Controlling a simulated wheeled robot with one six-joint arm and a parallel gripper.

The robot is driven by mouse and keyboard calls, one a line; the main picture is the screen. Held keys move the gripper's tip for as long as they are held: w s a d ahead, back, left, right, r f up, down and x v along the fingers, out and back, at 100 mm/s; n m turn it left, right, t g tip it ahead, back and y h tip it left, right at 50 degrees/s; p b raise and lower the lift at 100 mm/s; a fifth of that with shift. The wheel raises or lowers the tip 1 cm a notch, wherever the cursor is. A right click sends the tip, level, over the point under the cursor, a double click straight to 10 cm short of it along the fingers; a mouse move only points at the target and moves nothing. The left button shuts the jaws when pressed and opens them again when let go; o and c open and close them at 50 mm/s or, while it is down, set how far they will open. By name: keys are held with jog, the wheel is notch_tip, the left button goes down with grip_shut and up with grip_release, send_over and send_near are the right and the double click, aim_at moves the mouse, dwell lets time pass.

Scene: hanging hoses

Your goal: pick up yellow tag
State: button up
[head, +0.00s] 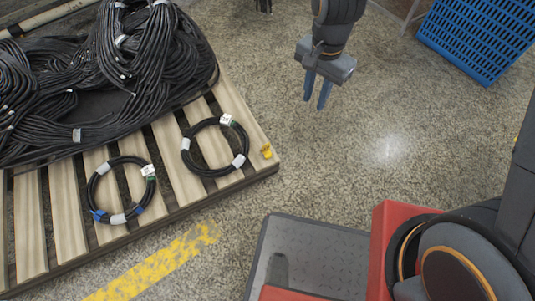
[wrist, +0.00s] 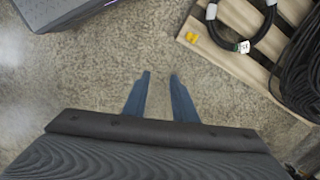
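The small yellow tag (head: 267,151) lies on the right corner of the wooden pallet (head: 64,222), beside a black coiled hose. It also shows in the wrist view (wrist: 192,38), near the pallet's edge. My gripper (head: 318,92) is above the bare floor, up and to the right of the tag in the head view. Its two blue fingers (wrist: 160,75) are apart with nothing between them. The tag is well clear of the fingers.
Two coiled black hoses, one nearer the tag (head: 215,147) and one to its left (head: 120,190), lie on the pallet. A large pile of black hoses (head: 90,70) covers its back. A blue crate (head: 480,35) stands at the upper right. The floor between is clear.

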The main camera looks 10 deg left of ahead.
aim_at(266, 151)
jog(key=a+f+m+b, duration=0.1)
jog(key=a+f+b, duration=0.3)
jog(key=f, duration=0.4)
jog(key=w+a+f+m+b, duration=0.1)
jog(key=a+f+b, duration=0.3)
jog(key=f, duration=0.5)
jog(key=a+f+m+b, duration=0.1)
jog(key=a+f+b, duration=0.4)
jog(key=f, duration=0.3)
jog(key=shift+w+f+m, duration=0.15)
jog(key=shift+f+m, duration=0.1)
jog(key=shift+m, duration=0.05)
jog(key=shift+s+a+f+b, duration=0.15)
jog(key=shift+f+b, duration=1.1)
jog(key=shift+f, duration=0.65)
jog(key=shift+s+a+f+b, duration=0.1)
jog(key=shift+f+b, duration=1.1)
jog(key=shift+f, duration=0.7)
jog(key=shift+c, duration=0.3)
grip_shut()
